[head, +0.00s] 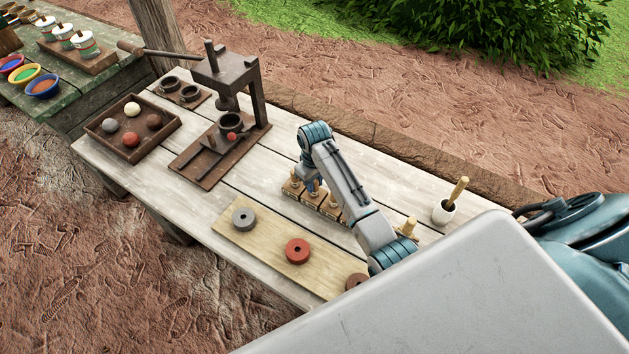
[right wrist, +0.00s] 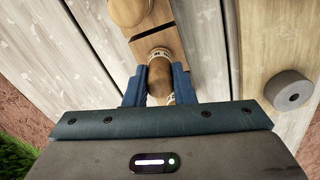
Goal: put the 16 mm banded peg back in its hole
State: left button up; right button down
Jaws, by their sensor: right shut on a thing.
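My right gripper (head: 313,189) is over the row of wooden blocks (head: 331,207) on the table. In the right wrist view, its two blue fingers (right wrist: 157,90) are shut on a wooden peg (right wrist: 159,74) with a pale, dark-marked band. The peg is beside or over the wooden block (right wrist: 172,37). I cannot tell whether its lower end is in a hole. Another rounded wooden piece (right wrist: 130,10) shows at the top of that view. My arm hides part of the row in the head view. My left gripper is not in view.
A plank with a grey ring (head: 243,219) and a red ring (head: 297,251) lies in front of the blocks. A dark press (head: 226,78) and a tray of balls (head: 132,125) stand left.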

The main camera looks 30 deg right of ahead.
jog(key=shift+f, duration=0.1)
jog(key=c, duration=1.1)
grip_release()
jog(key=shift+c, duration=0.2)
notch_tip(320, 180, up, 8)
jog(key=b, duration=0.2)
jog(key=shift+b, duration=0.4)
jog(key=shift+r+p, duration=0.6)
jog(key=shift+r, duration=0.85)
jog(key=shift+f, duration=0.1)
